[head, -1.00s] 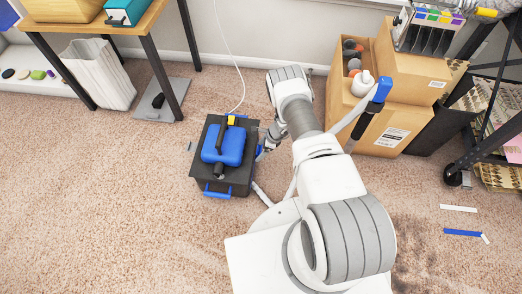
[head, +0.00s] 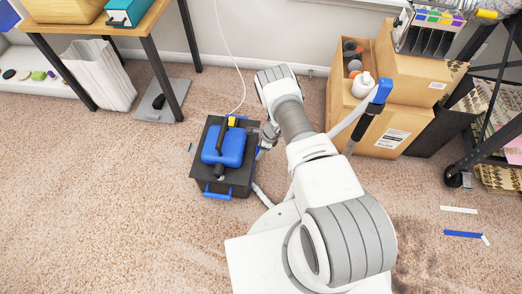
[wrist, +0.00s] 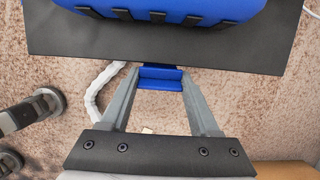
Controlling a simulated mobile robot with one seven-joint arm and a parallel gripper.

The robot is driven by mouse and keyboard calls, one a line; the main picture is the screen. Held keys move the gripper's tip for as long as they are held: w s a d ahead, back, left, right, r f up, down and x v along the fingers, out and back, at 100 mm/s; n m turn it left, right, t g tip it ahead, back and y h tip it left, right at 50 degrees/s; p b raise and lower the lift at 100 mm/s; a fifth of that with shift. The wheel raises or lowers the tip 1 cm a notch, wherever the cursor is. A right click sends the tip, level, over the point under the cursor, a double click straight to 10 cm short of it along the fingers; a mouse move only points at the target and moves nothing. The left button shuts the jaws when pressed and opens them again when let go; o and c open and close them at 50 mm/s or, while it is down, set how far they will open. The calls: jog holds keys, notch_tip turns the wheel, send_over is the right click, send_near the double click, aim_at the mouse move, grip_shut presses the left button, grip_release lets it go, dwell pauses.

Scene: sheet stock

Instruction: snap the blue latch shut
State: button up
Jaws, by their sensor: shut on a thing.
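The blue latch (wrist: 161,80) shows in the wrist view at the edge of a dark box (wrist: 80,42), sticking out beyond that edge. My gripper (wrist: 160,73) has its two grey fingers closed in on the latch from both sides. I cannot tell how far the latch is turned. In the head view the dark box (head: 203,182) stands on the carpet with a blue can-like thing (head: 232,148) on top. My gripper (head: 265,143) is at the box's right side there, mostly hidden by my arm, and the latch it holds cannot be made out.
Another blue handle (head: 217,193) is on the box's front. Cardboard boxes (head: 384,130) stand to the right, and a wooden table (head: 150,20) is at the back left. A pale cable (head: 233,70) runs behind the box. The carpet in front and left is clear.

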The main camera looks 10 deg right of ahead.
jog(key=shift+h, duration=0.3)
jog(key=o, duration=1.4)
jog(key=shift+c, duration=0.2)
jog(key=shift+r, duration=0.1)
jog(key=p+v, duration=0.6)
jog(key=v, duration=1.1)
jog(key=shift+p, duration=0.4)
jog(key=shift+w+r, duration=0.1)
